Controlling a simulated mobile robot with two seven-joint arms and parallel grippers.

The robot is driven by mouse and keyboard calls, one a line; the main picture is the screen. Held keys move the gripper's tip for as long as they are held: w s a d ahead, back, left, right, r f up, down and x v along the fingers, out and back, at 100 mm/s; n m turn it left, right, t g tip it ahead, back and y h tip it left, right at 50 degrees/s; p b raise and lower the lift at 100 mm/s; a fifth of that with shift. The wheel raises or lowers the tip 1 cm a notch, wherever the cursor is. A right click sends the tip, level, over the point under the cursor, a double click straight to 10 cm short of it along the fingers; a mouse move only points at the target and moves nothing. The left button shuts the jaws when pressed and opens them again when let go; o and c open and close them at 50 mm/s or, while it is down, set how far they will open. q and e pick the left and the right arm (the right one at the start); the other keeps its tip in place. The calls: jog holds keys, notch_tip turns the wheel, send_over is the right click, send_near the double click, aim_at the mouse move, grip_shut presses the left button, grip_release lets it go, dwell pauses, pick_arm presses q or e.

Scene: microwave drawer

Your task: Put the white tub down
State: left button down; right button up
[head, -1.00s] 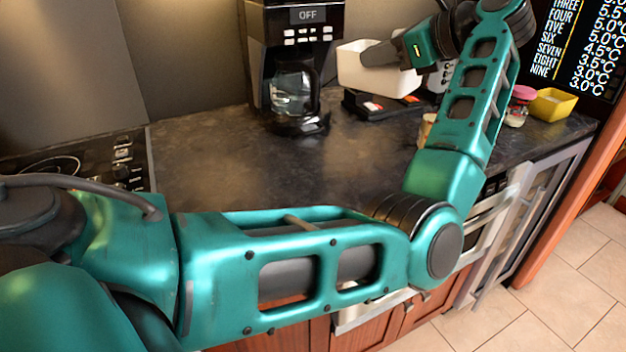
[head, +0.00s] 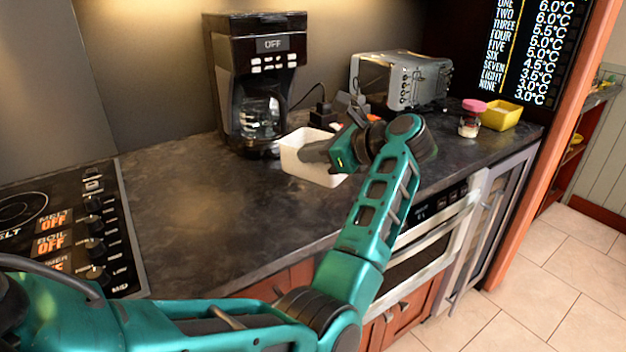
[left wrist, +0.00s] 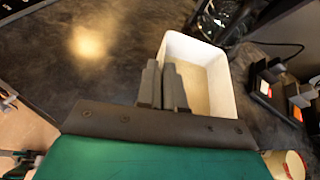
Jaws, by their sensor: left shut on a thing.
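The white tub (head: 296,158) is an open, rectangular container in front of the coffee maker in the head view. My left gripper (head: 316,152) is shut on its near wall. In the left wrist view the two dark fingers (left wrist: 164,88) pinch the wall of the tub (left wrist: 212,72), and its inside looks empty. The tub is at or a little above the dark counter (head: 200,205); I cannot tell whether its base touches. My right gripper is in neither view.
The coffee maker (head: 262,85) stands just behind the tub. A toaster (head: 400,80), a jar with a pink lid (head: 470,118) and a yellow bowl (head: 499,115) stand to the right. A cooktop (head: 65,225) is at left. The counter between cooktop and tub is clear.

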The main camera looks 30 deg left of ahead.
pick_arm(q)
jog(key=shift+f, duration=3.1)
jog(key=shift+f, duration=0.15)
jog(key=c, duration=1.3)
grip_release()
jog(key=shift+o, duration=0.2)
